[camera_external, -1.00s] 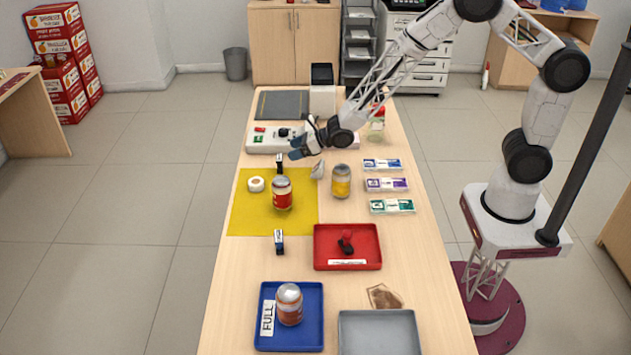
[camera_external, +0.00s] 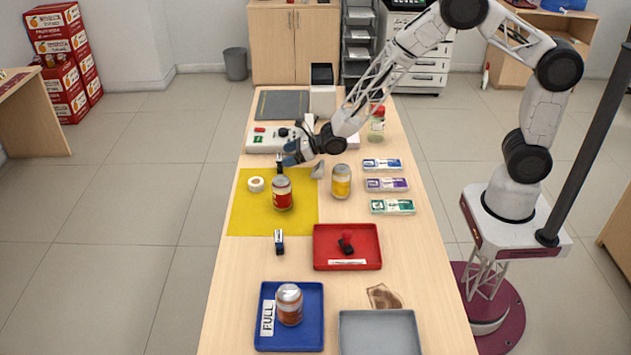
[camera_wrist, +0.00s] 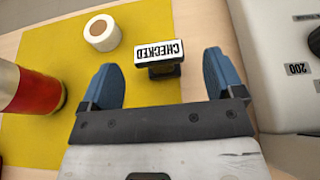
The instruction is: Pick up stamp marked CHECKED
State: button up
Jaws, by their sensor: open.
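The stamp marked CHECKED (camera_wrist: 160,52) has a white label with black letters, upside down in the wrist view, and a dark body below it. It stands at the back edge of the yellow mat (camera_wrist: 130,105). In the external view the small black stamp (camera_external: 281,165) is partly hidden by my gripper (camera_external: 287,157). In the wrist view my gripper (camera_wrist: 159,72) is open, with blue fingers on either side of the stamp's line. The stamp lies just ahead, between the fingertips, and is not gripped.
A tape roll (camera_external: 256,184) and a red-labelled jar (camera_external: 282,194) are close by on the mat. A white device (camera_external: 262,141) stands just behind. Another small black stamp (camera_external: 279,240) lies at the mat's front edge. A red tray (camera_external: 329,229) holds a black-and-red object.

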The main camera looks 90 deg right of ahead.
jog(key=shift+w+f, duration=0.15)
jog(key=shift+w, duration=0.1)
jog(key=shift+w, duration=0.1)
jog(key=shift+x, duration=2.55)
jog(key=shift+f, duration=0.15)
jog(key=c, duration=1)
jog(key=shift+r, duration=5.05)
